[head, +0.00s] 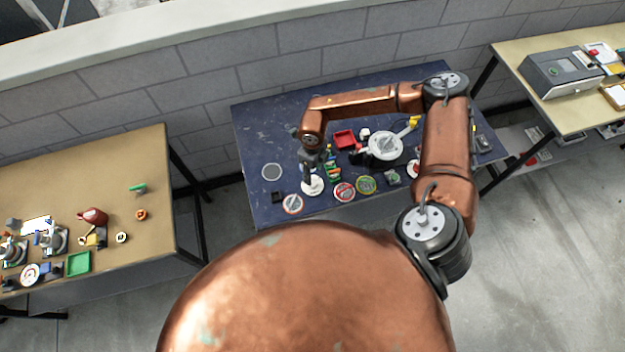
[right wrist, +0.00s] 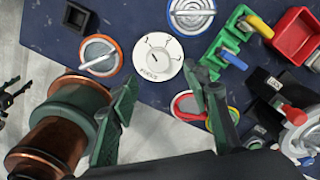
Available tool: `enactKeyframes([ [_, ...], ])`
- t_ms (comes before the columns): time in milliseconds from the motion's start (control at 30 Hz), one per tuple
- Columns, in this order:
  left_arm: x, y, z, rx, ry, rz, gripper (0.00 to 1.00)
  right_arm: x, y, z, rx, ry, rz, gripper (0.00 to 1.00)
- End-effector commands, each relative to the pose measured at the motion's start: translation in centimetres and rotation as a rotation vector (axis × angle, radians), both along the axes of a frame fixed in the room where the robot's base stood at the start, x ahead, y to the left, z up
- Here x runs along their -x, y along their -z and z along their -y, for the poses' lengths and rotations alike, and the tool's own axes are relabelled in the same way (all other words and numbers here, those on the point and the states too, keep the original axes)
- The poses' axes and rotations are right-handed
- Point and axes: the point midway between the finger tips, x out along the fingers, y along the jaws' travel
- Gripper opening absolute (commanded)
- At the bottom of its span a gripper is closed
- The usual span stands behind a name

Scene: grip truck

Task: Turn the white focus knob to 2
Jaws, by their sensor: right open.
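The white focus knob (head: 316,188) is a round white dial on the dark blue table, close to its front edge. My right gripper (head: 312,174) is over the knob in the head view. In the right wrist view its two dark green fingers (right wrist: 168,100) are spread apart and empty, with the knob beyond them and apart from them. My left gripper is not seen in the head view.
An orange-rimmed dial (right wrist: 100,55) and a blue-rimmed dial (right wrist: 192,12) flank the knob. A green rack (right wrist: 228,45) and a red tray (right wrist: 297,36) lie right of it. A red-rimmed dial (head: 344,192) is nearby. A tan table (head: 150,160) stands left, another right.

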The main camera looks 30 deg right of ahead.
Motion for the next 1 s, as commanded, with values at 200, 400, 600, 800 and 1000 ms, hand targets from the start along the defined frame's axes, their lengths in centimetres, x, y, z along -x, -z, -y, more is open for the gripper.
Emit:
enactKeyframes([
  [200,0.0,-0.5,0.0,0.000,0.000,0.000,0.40,0.2,3.6,-0.2,-0.004,-0.001,-0.003,0.44],
  [400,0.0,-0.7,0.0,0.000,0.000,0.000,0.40,0.1,5.9,-0.2,-0.005,-0.001,-0.002,0.44],
  [600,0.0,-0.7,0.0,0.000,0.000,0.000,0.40,0.1,6.6,-0.2,-0.005,-0.001,-0.002,0.44],
  [800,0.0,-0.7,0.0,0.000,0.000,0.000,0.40,0.1,6.6,-0.2,-0.005,-0.001,-0.001,0.42],
  [1000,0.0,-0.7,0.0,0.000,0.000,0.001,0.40,0.1,6.6,-0.2,-0.006,-0.001,-0.001,0.29],
])
